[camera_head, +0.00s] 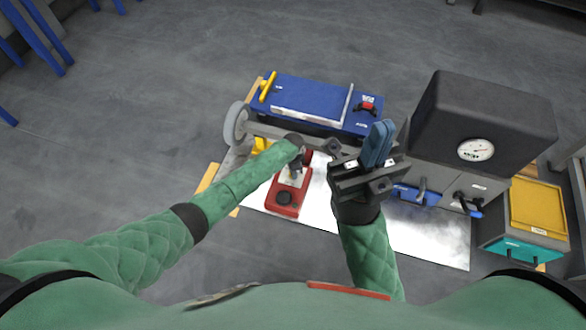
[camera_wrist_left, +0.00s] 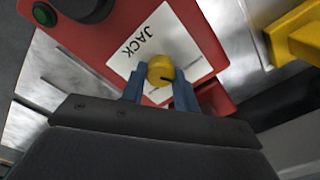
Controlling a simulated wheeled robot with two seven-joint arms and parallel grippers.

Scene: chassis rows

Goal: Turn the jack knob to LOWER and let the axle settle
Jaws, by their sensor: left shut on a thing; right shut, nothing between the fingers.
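The red jack box (camera_head: 278,209) stands on the shiny metal plate, below the blue chassis unit, in the head view. In the left wrist view, its white plate marked JACK (camera_wrist_left: 130,45) carries a yellow knob (camera_wrist_left: 160,68) with a dark pointer mark. My left gripper (camera_wrist_left: 160,85) is shut on this knob, one blue finger on each side. In the head view, my left gripper (camera_head: 296,166) hides the knob. The LOWER marking cannot be read. The grey axle (camera_head: 268,130) runs right from a grey wheel (camera_head: 236,124). My right gripper (camera_head: 378,143) is shut and empty, raised right of the jack.
The blue chassis unit (camera_head: 305,97) lies behind the jack. A large black box with a gauge (camera_head: 476,150) and a yellow-topped teal bin (camera_head: 538,212) stand to the right. The metal plate (camera_head: 430,238) has bare room at the front right. A green button (camera_wrist_left: 45,14) sits on the jack.

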